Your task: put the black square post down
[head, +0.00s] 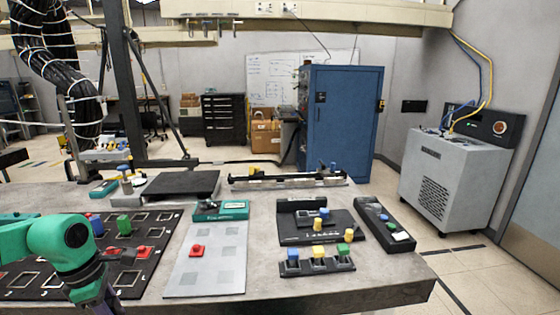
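My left arm comes in low at the left, and the dark wrist end of my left gripper (100,302) runs off the bottom edge. Its fingertips are out of view, so I cannot tell whether it is open or holds anything. I cannot make out a black square post anywhere. Beneath my arm lies a black board (170,227) with pale square outlines, carrying green, blue and red pieces. My arm hides part of this board. Right of it lies a light grey board (206,272) with faint squares and one red piece (197,251). My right gripper is not in view.
A black rack (330,268) with blue, yellow and green knobs stands at the table's front right. A black fixture (290,229) and a black tray (375,218) stand behind it. A raised black plate (180,185) sits at the back. The table's right end (405,278) is clear.

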